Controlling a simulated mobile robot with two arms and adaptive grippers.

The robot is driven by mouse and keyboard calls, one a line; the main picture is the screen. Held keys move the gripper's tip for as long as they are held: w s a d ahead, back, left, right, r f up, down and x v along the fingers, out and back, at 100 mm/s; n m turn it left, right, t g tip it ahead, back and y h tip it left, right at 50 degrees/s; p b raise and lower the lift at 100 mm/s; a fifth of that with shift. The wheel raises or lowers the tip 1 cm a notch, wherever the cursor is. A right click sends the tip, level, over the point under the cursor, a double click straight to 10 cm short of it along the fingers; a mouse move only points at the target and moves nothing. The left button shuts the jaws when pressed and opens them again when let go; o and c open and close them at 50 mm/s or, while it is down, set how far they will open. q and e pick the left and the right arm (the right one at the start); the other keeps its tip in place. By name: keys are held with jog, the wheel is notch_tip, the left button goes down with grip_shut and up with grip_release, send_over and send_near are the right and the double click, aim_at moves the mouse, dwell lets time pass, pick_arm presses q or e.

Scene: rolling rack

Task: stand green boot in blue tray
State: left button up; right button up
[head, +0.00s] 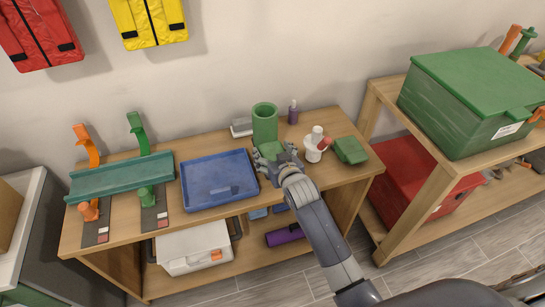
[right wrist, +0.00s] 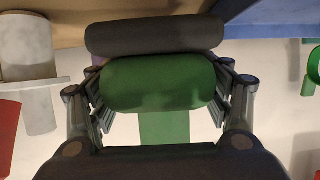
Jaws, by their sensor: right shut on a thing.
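The green boot (head: 265,124) is upright, its open shaft on top, just right of the blue tray's back right corner. My right gripper (head: 270,153) is shut on its toe end from the front. In the right wrist view the green toe (right wrist: 158,84) sits between the fingers, with a dark sole (right wrist: 155,34) facing the wooden surface. I cannot tell if the sole touches the bench. The blue tray (head: 218,203) lies flat on the bench, left of the gripper, and looks empty. A blue edge (right wrist: 270,18) shows in the right wrist view. My left gripper is not in view.
A white mug-like item (head: 312,153) with a red part stands close right of my gripper, and a green box-like item (head: 350,150) beyond it. A purple bottle (head: 293,113) stands behind.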

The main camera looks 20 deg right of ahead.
jog(key=shift+w+d, duration=0.25)
jog(key=shift+w, duration=0.65)
jog(key=shift+f, duration=1.75)
jog(key=shift+f, duration=0.1)
jog(key=o, duration=1.2)
jog(key=shift+s+f, duration=0.1)
jog(key=shift+o, duration=0.4)
